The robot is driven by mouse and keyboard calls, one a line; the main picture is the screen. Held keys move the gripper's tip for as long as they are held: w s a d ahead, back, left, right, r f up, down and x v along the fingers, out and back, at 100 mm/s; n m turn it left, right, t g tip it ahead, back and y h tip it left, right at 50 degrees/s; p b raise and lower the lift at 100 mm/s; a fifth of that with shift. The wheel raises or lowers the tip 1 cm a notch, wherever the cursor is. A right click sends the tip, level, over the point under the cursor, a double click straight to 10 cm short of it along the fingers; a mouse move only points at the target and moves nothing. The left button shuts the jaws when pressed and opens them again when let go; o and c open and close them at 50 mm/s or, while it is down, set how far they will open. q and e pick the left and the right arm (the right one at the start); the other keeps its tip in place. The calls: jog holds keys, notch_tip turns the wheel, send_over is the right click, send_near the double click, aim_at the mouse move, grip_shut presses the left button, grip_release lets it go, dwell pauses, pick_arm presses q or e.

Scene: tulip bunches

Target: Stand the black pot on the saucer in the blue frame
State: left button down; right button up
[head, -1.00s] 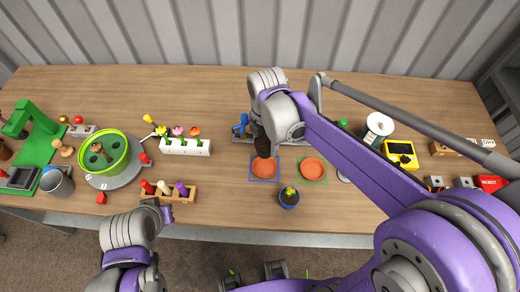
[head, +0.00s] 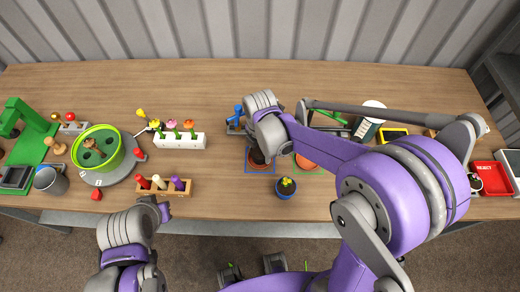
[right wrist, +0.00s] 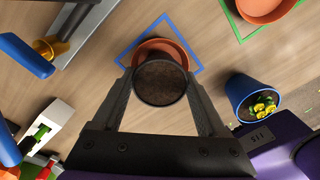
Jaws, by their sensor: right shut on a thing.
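The black pot (right wrist: 160,84), filled with dark soil, is between the two fingers of my right gripper (right wrist: 160,88), which is shut on it. In the head view the pot (head: 258,157) shows below my right wrist. The terracotta saucer (right wrist: 160,44) lies inside the blue frame (right wrist: 141,37). The pot covers part of the saucer in the wrist view. I cannot tell whether its base touches the saucer. My left gripper (head: 162,209) is at the front table edge, far from the pot; its fingers are unclear.
A second saucer (head: 306,162) in a green frame is just right, partly behind my arm. A blue pot with a yellow-flowered plant (head: 286,187) stands close in front. A blue-handled tool (head: 238,114) lies behind.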

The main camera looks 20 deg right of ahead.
jog(key=shift+f, duration=0.1)
jog(key=o, duration=1)
jog(key=shift+f, duration=0.15)
jog(key=o, duration=0.3)
jog(key=shift+o, duration=0.2)
jog(key=shift+r, duration=0.65)
notch_tip(320, 180, up, 11)
jog(key=p, duration=0.1)
jog(key=s+d+f+m+t, duration=0.1)
jog(key=s+m, duration=0.5)
jog(key=m, duration=0.6)
jog(key=s+d+f+m+t, duration=0.1)
jog(key=s+d+m+t, duration=0.3)
jog(key=s+m, duration=0.3)
jog(key=shift+d+m+t, duration=0.3)
jog(key=shift+d+m, duration=0.5)
jog(key=shift+m, duration=1.6)
